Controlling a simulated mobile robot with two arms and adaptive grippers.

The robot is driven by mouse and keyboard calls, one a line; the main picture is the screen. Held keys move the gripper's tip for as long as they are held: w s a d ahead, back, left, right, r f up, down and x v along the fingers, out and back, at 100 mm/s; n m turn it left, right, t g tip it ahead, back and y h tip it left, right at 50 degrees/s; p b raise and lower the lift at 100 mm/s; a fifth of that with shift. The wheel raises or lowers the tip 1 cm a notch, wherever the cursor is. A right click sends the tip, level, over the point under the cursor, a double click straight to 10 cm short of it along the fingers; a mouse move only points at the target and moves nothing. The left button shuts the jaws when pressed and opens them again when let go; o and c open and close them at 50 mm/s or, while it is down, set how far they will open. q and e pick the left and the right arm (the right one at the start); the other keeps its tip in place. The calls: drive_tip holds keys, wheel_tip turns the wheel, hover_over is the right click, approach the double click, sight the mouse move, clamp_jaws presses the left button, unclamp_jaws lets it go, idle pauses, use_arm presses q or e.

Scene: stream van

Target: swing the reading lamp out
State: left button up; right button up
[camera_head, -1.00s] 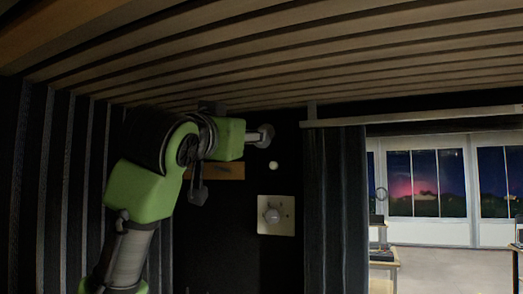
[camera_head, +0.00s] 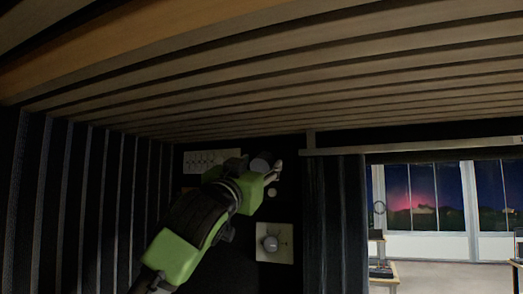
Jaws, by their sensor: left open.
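A grey round lamp head (camera_head: 259,163), which looks like the reading lamp, is at the dark back wall under the slatted ceiling. Its arm or mount is hidden behind my left arm. My left gripper (camera_head: 277,170) is open, just right of the lamp head in the picture. The fingers are small and dark, and I cannot tell whether they touch the lamp. My green and black left arm comes up from the lower left and covers part of the wall. My right gripper is not in view.
A pale panel with small switches (camera_head: 207,161) is left of the lamp. A dark curtain (camera_head: 335,215) hangs to the right, beside an opening onto a windowed room.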

use_arm(q)
drive_tip(key=shift+p+x, duration=0.3)
drive_tip(key=shift+x, duration=0.65)
drive_tip(key=c, duration=1.1)
drive_tip(key=shift+s+a+r+g, duration=0.1)
drive_tip(key=shift+s+r+g, duration=0.05)
drive_tip(key=shift+r+g, duration=0.3)
drive_tip(key=shift+g+y, duration=0.4)
drive_tip(key=shift+g, duration=0.45)
